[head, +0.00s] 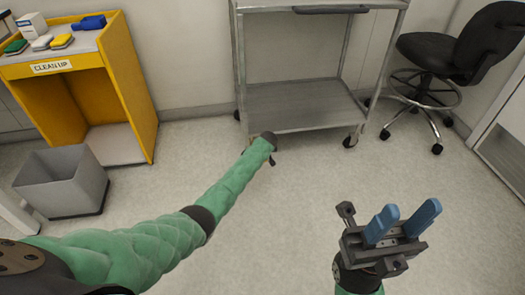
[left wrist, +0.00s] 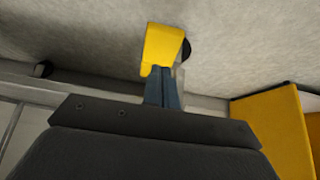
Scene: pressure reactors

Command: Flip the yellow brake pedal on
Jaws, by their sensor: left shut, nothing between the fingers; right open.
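The yellow brake pedal (left wrist: 163,45) shows in the left wrist view, beside a dark caster wheel (left wrist: 187,50). My left gripper (left wrist: 162,70) has its blue fingers shut together with nothing between them. Its tips are at the pedal's near edge and overlap it in the picture; I cannot tell if they touch. In the head view my left arm reaches to the cart's near side and hides the pedal and most of that gripper. My right gripper (head: 410,210) is open and empty over bare floor, far from the pedal.
A grey metal cart (head: 300,103) stands against the wall on casters. A yellow cleanup cabinet (head: 128,85) and a grey bin (head: 62,182) are at the left. A black stool (head: 435,50) is at the right. The floor between my arms is clear.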

